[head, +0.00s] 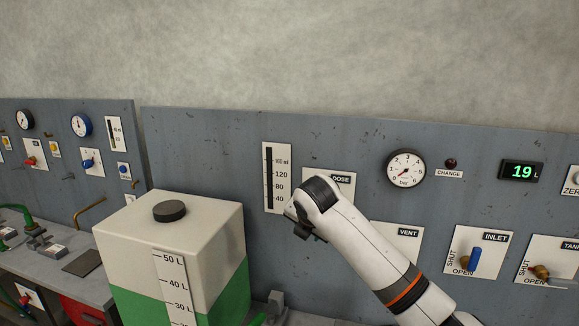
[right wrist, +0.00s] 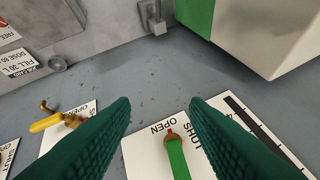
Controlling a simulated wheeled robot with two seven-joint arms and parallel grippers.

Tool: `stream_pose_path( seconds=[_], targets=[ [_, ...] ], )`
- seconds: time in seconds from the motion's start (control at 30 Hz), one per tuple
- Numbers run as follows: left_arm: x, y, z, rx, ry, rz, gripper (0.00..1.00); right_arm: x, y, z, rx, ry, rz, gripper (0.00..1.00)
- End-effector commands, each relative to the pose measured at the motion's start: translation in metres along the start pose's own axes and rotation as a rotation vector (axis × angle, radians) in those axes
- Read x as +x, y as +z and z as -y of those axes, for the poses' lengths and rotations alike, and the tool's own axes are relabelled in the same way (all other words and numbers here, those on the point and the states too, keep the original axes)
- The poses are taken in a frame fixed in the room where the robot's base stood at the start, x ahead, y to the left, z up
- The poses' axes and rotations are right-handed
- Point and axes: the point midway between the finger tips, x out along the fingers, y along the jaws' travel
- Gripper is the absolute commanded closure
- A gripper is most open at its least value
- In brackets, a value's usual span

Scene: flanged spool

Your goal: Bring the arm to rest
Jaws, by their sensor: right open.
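My right arm (head: 375,240) comes in from the lower right in the head view and reaches up to the grey panel, in front of the DOSE plate (head: 346,189). Its gripper (head: 303,228) is mostly hidden there by the wrist. In the right wrist view the two green fingers of my right gripper (right wrist: 160,103) are spread apart with nothing held. A valve lever with a green handle (right wrist: 178,158) shows between and below the fingertips, on a white plate marked OPEN and SHUT (right wrist: 143,150). I cannot tell whether the fingers touch it. My left gripper is not in view.
A white and green tank (head: 170,235) with a black cap stands left of the arm. A scale strip (head: 277,178), a gauge (head: 405,169), a green 19 L display (head: 521,171) and a blue INLET lever (head: 474,260) are on the panel. A yellow-handled valve (right wrist: 48,122) is nearby.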

Motion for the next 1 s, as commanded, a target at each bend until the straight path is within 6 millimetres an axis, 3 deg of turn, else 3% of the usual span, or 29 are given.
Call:
stream_pose_path(
  seconds=[0.03, 0.2, 0.33, 0.5, 0.7, 0.8, 1.0],
  targets=[
    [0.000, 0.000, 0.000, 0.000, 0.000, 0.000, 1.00, 0.016, 0.032, -0.016, 0.089, -0.005, 0.049, 0.58],
    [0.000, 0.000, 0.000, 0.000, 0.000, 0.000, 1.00, 0.042, 0.111, -0.067, 0.438, 0.002, 0.165, 0.58],
    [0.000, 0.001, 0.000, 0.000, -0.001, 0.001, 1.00, 0.049, 0.164, -0.113, 0.725, 0.041, 0.233, 0.58],
    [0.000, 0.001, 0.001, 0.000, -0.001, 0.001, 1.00, 0.043, 0.222, -0.180, 1.116, 0.128, 0.275, 0.58],
    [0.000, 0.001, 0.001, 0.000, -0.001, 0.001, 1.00, 0.016, 0.277, -0.267, 1.579, 0.264, 0.240, 0.58],
    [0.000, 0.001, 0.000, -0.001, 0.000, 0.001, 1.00, -0.003, 0.294, -0.303, 1.772, 0.324, 0.193, 0.58],
    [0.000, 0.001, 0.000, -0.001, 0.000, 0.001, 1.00, -0.033, 0.314, -0.352, 2.024, 0.401, 0.097, 0.58]
  ],
)
